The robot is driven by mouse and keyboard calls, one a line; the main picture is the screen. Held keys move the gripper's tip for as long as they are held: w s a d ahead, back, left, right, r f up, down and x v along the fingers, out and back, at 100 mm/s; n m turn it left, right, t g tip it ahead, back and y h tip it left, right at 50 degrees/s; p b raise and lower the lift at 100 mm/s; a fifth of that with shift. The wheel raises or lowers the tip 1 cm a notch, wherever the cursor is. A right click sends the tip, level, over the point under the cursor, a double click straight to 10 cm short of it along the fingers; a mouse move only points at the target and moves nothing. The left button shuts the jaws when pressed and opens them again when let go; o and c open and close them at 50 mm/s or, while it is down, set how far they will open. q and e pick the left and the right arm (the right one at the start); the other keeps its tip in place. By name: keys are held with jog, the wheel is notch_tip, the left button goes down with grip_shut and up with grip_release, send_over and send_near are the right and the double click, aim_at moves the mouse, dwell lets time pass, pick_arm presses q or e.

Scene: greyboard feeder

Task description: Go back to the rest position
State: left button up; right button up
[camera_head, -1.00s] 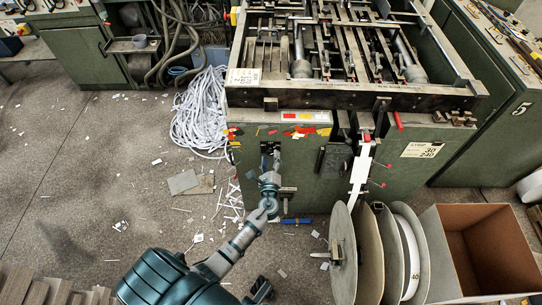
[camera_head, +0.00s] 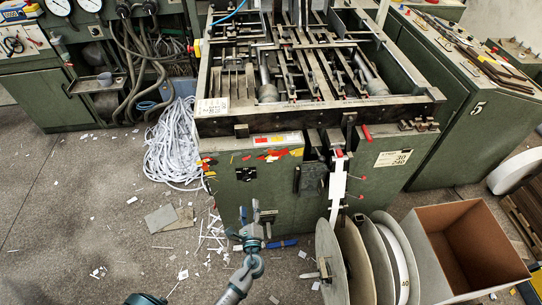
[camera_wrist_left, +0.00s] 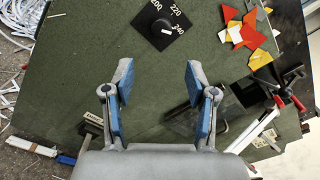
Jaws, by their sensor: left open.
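My left gripper (camera_head: 256,219) is low in the middle of the head view, in front of the green machine (camera_head: 285,195). In the left wrist view the gripper (camera_wrist_left: 163,95) has its two blue-padded fingers apart, with nothing between them. Behind the fingers is the machine's green front panel (camera_wrist_left: 95,75), with a black dial plate (camera_wrist_left: 160,24) marked 200, 220 and 240 above them. My right gripper is in neither view.
Large reels (camera_head: 331,262) and an open cardboard box (camera_head: 425,245) stand at the right. A heap of white strips (camera_head: 172,150) lies left of the machine. Paper scraps and flat grey pieces (camera_head: 160,219) litter the floor. Open floor (camera_head: 60,215) is at the left.

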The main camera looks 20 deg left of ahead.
pick_arm(q)
jog(key=s+d+f+n+g+h+p, duration=0.1)
jog(key=s+f+n+g+h+p, duration=0.1)
jog(key=s+f+n+g, duration=0.45)
jog(key=s+d+f+n+g+h+p, duration=0.1)
jog(key=s+f+n+g+h+p, duration=0.2)
jog(key=s+f, duration=0.7)
jog(key=s+d+f+n+g+h+p, duration=0.1)
jog(key=s+d+f+n+g+h, duration=0.1)
jog(key=s+f+n, duration=0.2)
jog(key=s+d+f+n+g+h+p, duration=0.1)
jog(key=s+f+n, duration=0.4)
jog(key=s, duration=0.5)
notch_tip(320, 180, down, 2)
jog(key=d+g+h, duration=0.1)
jog(key=d, duration=0.1)
jog(key=shift+d, duration=0.35)
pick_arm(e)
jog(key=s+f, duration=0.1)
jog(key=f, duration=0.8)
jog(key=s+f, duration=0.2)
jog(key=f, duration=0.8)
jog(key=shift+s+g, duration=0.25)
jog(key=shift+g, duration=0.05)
pick_arm(q)
jog(key=shift+f, duration=0.1)
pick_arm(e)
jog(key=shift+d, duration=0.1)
